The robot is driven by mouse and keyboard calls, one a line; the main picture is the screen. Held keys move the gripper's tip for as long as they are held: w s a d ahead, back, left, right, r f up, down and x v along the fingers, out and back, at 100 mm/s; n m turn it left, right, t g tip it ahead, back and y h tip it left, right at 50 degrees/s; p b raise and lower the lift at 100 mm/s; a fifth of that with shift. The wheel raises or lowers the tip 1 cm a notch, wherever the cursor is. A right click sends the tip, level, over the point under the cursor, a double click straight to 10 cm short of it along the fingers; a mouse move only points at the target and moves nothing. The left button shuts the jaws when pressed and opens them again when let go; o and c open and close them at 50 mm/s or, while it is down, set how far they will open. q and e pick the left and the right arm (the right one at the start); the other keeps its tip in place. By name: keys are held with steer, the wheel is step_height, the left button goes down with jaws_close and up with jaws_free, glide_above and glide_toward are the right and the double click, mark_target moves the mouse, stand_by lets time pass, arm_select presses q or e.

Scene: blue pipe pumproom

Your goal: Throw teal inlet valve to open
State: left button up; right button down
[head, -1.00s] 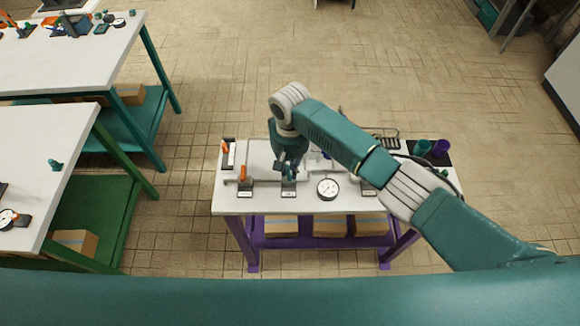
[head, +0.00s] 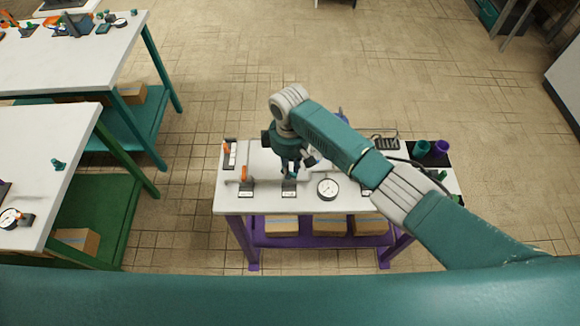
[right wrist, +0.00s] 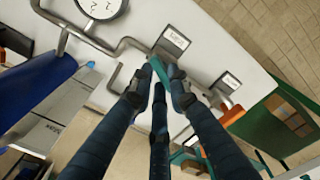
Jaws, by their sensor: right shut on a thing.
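The teal lever of the inlet valve (right wrist: 157,70) shows between my fingertips in the right wrist view, at the pipe beside a labelled plate (right wrist: 172,41). In the head view my right gripper (head: 292,173) is over the front middle of the white bench (head: 250,207), just behind a small labelled plate (head: 289,192). My right gripper (right wrist: 158,90) is shut on the teal lever; its fingers hide part of the handle and most of the valve body. My left gripper is not in view.
A round gauge (head: 328,188) stands close to the right of my gripper. An orange-handled valve (head: 245,176) stands close to its left, and another orange handle (head: 227,150) farther left. Teal (head: 422,148) and purple (head: 441,148) cups stand at the bench's right end.

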steer(key=n, duration=0.5)
steer(key=shift+a+r, duration=0.1)
steer(key=shift+a, duration=0.05)
steer(key=shift+n, duration=0.3)
stand_by(0.3)
steer(key=c, duration=1.7)
jaws_free()
steer(key=shift+o, duration=0.2)
step_height(320, 180, up, 12)
